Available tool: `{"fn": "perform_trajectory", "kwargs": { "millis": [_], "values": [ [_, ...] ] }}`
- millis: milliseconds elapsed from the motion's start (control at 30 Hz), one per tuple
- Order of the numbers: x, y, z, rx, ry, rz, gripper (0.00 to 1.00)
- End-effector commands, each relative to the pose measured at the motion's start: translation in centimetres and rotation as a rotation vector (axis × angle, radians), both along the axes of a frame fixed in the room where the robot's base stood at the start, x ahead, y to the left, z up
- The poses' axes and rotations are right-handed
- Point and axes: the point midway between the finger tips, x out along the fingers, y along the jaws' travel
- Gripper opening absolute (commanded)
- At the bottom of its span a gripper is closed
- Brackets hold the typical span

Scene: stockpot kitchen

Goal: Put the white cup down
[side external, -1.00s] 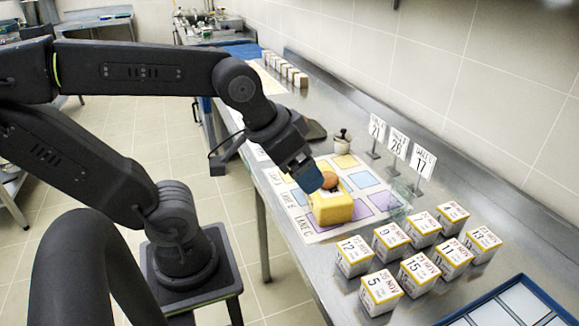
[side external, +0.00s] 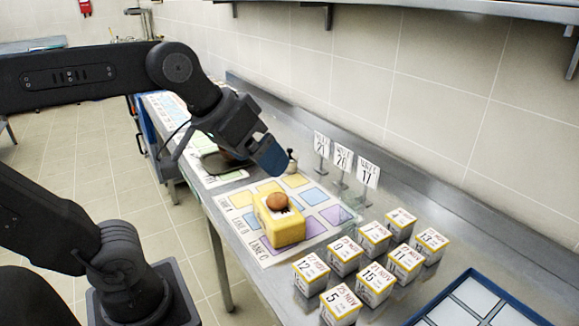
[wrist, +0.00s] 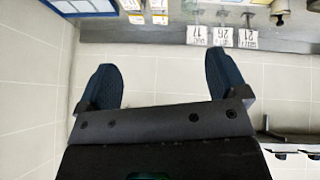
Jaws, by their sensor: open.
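I cannot make out a plain white cup in either view. A small pale pot with a dark knob (side external: 291,167) stands upright on the bench behind my gripper, partly hidden by it. It seems to show at the top edge of the wrist view (wrist: 281,7). My gripper (side external: 272,160) is in the air above and behind a yellow block (side external: 285,229) with a round brown ball (side external: 277,201) on top. In the wrist view my gripper (wrist: 163,85) has its two blue fingers wide apart, with nothing between them.
Several numbered white boxes (side external: 374,240) stand at the bench's front right, beside a blue-rimmed tray (side external: 475,307). Three numbered signs (side external: 343,160) stand along the back. A printed mat (side external: 233,211) with coloured squares lies under the block. The tiled wall is close behind.

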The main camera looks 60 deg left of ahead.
Motion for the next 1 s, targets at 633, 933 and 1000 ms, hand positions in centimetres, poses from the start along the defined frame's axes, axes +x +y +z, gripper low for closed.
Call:
{"fn": "perform_trajectory", "kwargs": {
  "millis": [633, 933, 1000],
  "values": [
    [27.5, 7.7, 14.2, -1.518, -0.669, 1.165, 0.92],
    [32.3, 20.1, 8.4, -2.196, -1.216, 1.841, 0.92],
    [32.1, 21.6, 6.6, 2.093, 1.240, -1.779, 0.92]
  ]
}}
